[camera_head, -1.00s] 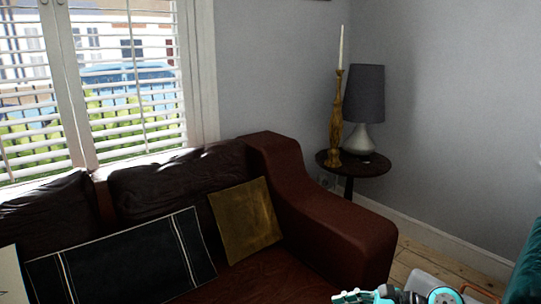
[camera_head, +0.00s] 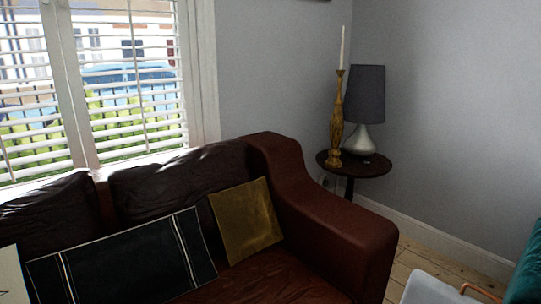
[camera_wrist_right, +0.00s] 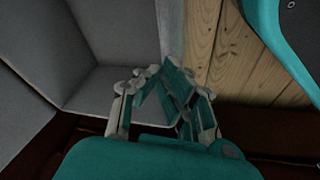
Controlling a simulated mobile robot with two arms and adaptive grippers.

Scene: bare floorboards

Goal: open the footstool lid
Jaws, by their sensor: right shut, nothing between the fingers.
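A pale grey piece (camera_head: 432,290), possibly the footstool, shows at the bottom right of the head view, cut off by the frame edge. In the right wrist view, grey panels (camera_wrist_right: 115,45) meet in an inner corner like the inside of a box; I cannot tell for sure whether this is the footstool's open interior. My right gripper (camera_wrist_right: 167,90) is shut and empty, in front of the panels' edge beside bare floorboards. I cannot tell whether it touches them. My left gripper is not in view.
A brown leather sofa (camera_head: 330,235) with cushions fills the left and middle. A round side table (camera_head: 372,168) with a lamp and candlestick stands in the corner. A copper-coloured bar (camera_head: 478,291) and a teal piece (camera_head: 527,270) show at the lower right. Floorboards show between.

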